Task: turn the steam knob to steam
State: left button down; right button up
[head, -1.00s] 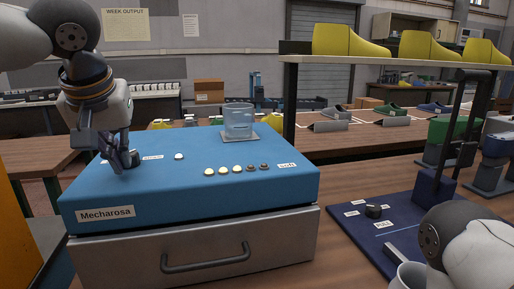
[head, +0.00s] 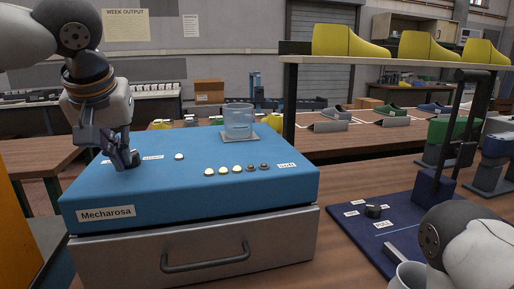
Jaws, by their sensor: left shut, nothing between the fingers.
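The blue machine top (head: 230,182), marked Mecharosa, stands on the bench. A dark knob (head: 138,159) sits at its back left, beside a small white label (head: 153,157); this may be the steam knob, as the label is too small to read. My left gripper (head: 129,163) is shut and empty, pointing down at the knob. Its fingers are beside or against the knob and hide part of it; I cannot tell whether they touch. My right gripper is out of view; only part of my right arm shows at the lower right.
A clear container (head: 239,121) stands on a plate at the machine's back. Several small round buttons (head: 237,170) line the top. A dark blue panel (head: 362,225) with another knob (head: 373,211) lies to the right. A light cup (head: 409,277) stands at the lower right edge.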

pick_arm(q)
jog(key=shift+w+a+f, duration=0.1)
jog(key=shift+a+f, duration=0.1)
jog(key=shift+f, duration=0.05)
dwell(0.5)
jog(key=shift+s, duration=0.3)
notch_tip(320, 180, up, 6)
jog(key=shift+r, duration=0.15)
jog(key=shift+d, duration=0.1)
